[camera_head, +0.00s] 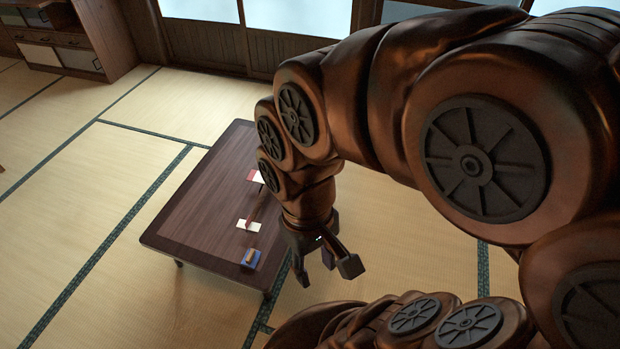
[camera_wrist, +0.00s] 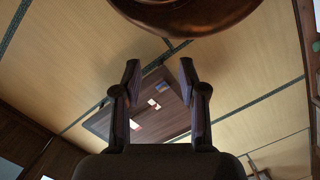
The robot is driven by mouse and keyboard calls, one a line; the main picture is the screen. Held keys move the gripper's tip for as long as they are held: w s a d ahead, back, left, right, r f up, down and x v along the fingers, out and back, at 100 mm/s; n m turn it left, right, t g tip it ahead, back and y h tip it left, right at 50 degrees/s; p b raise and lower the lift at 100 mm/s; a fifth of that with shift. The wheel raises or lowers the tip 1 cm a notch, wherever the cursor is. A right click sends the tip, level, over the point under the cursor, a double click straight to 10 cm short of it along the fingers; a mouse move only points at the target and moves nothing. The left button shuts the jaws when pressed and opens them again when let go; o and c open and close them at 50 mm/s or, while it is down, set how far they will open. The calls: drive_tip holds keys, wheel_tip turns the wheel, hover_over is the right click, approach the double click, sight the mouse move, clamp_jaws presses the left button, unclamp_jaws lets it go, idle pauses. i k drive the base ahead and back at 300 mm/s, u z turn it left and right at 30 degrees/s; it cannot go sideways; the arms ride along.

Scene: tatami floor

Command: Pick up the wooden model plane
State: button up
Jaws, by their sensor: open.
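My gripper (camera_head: 326,272) is open and empty, hanging beyond the right edge of a low dark wooden table (camera_head: 190,215). In the wrist view its two fingers (camera_wrist: 160,70) are spread apart, with the table between and beyond them. A small tan wooden piece (camera_head: 250,257) lies on a blue card (camera_head: 246,265) near the table's front right corner. A thin brown piece (camera_head: 254,209) lies by a white card (camera_head: 248,225) farther back. Both are too small for me to tell which is the wooden model plane.
A red and white card (camera_head: 256,177) lies toward the table's far end, close to my arm. Tatami floor (camera_head: 90,190) is clear left of the table. A wooden cabinet (camera_head: 75,40) and sliding doors (camera_head: 205,45) stand at the back.

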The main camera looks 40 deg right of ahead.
sight(254, 176)
drive_tip(key=z, duration=2.2)
drive_tip(key=i, duration=1)
drive_tip(key=u, duration=3.45)
